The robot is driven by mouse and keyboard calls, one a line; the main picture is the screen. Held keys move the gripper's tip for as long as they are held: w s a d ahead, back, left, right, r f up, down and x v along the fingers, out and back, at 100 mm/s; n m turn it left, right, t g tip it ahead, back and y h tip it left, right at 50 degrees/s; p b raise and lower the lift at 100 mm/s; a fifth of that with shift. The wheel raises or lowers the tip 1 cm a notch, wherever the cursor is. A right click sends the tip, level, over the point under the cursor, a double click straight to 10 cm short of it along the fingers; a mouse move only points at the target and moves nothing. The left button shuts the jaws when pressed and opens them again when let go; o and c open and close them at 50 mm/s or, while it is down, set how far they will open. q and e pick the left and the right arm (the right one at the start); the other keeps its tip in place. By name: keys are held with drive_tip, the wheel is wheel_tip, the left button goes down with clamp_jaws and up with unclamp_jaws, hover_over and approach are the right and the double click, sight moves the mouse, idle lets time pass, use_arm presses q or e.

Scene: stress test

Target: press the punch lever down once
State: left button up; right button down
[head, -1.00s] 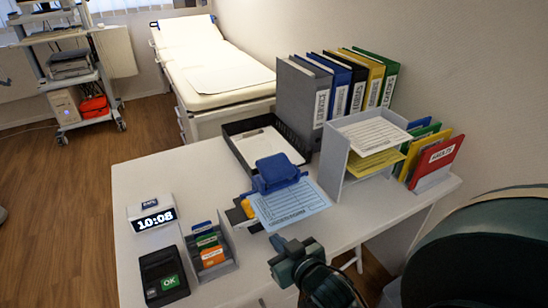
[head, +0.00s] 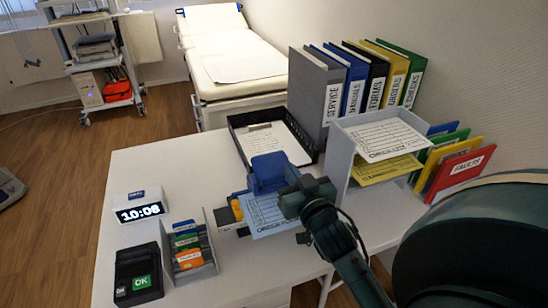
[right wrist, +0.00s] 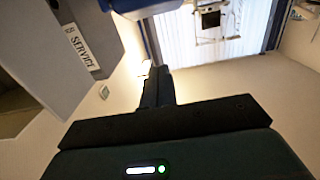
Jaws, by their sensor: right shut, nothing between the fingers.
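The blue punch (head: 268,174) stands on the white desk, its broad blue lever raised at the back. A light blue printed sheet (head: 262,222) lies at its front, partly hidden by my right gripper. My right gripper (head: 296,196) is just right of the punch and overlaps its right edge in the head view; I cannot tell whether they touch. In the right wrist view its fingers (right wrist: 158,88) are together with nothing between them. A blue shape at the top there is too cropped to name. My left gripper is not in view.
A grey paper rack (head: 342,168) and upright folders (head: 455,165) stand to the right, binders (head: 330,100) and a black tray (head: 240,145) behind. A clock (head: 139,207), card holder (head: 205,262) and card terminal (head: 138,275) stand left.

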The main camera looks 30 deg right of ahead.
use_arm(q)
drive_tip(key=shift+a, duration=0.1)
use_arm(e)
drive_tip(key=p, duration=0.1)
hover_over(274, 165)
drive_tip(key=s, duration=0.1)
drive_tip(key=shift+s+a, duration=0.1)
drive_tip(key=shift+s, duration=0.05)
drive_tip(key=shift+w+f, duration=0.25)
drive_tip(key=shift+f, duration=0.4)
drive_tip(key=shift+w+f, duration=0.25)
drive_tip(key=shift+f, duration=0.35)
drive_tip(key=shift+w+f, duration=0.15)
drive_tip(key=shift+f, duration=0.6)
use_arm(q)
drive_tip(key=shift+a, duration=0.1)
